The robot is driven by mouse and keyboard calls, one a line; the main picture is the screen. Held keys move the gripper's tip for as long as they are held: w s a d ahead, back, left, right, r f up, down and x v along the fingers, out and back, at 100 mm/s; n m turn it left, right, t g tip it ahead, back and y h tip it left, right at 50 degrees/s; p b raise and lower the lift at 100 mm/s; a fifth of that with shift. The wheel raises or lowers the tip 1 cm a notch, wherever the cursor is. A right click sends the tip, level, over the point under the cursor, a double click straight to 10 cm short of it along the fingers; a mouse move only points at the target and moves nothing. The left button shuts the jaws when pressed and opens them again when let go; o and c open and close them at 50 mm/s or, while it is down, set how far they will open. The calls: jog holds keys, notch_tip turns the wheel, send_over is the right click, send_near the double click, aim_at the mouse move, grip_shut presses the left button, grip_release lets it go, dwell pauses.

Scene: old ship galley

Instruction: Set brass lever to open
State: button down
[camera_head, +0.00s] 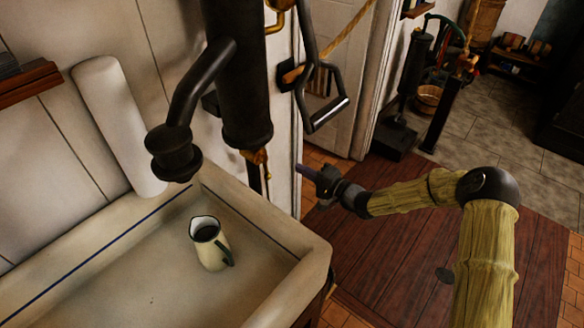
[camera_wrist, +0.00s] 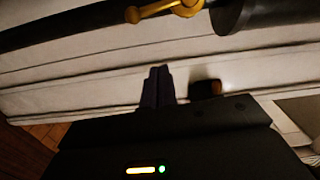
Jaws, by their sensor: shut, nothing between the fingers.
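A bent brass lever (camera_head: 277,18) shows at the top of the head view, beside the black pump body (camera_head: 240,90). Another small brass fitting (camera_head: 257,157) sits at the pump's lower end. In the wrist view a brass piece with rounded ends (camera_wrist: 165,9) crosses the top edge, next to a dark cylinder (camera_wrist: 245,14); I cannot tell which brass part it is. My gripper (camera_head: 307,171) is right of and below the pump, apart from it, near the white wall's corner. Its fingers (camera_wrist: 158,86) are together and empty in the wrist view.
A black handle frame (camera_head: 325,100) hangs right of the pump, above my gripper. A pale sink (camera_head: 160,285) holds a cream jug (camera_head: 210,243) under the spout (camera_head: 172,150). A white cylinder (camera_head: 115,125) leans at the wall.

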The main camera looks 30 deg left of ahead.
jog(key=d, duration=0.1)
jog(key=s+d, duration=0.1)
jog(key=d, duration=0.2)
jog(key=shift+s+d, duration=0.3)
jog(key=shift+d, duration=0.1)
jog(key=shift+w+d, duration=0.1)
jog(key=shift+w, duration=0.05)
jog(key=w+d+r+n+t+h+p, duration=0.1)
jog(key=d+r+t+h+p, duration=0.15)
jog(key=d+h, duration=0.6)
jog(key=w+d+r+n+t+h+p, duration=0.1)
jog(key=d+r+h+p, duration=0.25)
jog(key=d, duration=1.05)
jog(key=s+d+r+g+h+p, duration=0.1)
jog(key=s+d+r+h+p, duration=0.1)
jog(key=s+d+r, duration=0.3)
jog(key=s+d+r+m+g+h+p, duration=0.1)
jog(key=s+d+r, duration=0.5)
jog(key=s+d, duration=0.6)
jog(key=s+g+h+p, duration=0.1)
jog(key=s+h, duration=0.1)
jog(key=shift+d+r+h, duration=0.2)
jog(key=shift+r+h, duration=0.05)
jog(key=shift+h, duration=0.15)
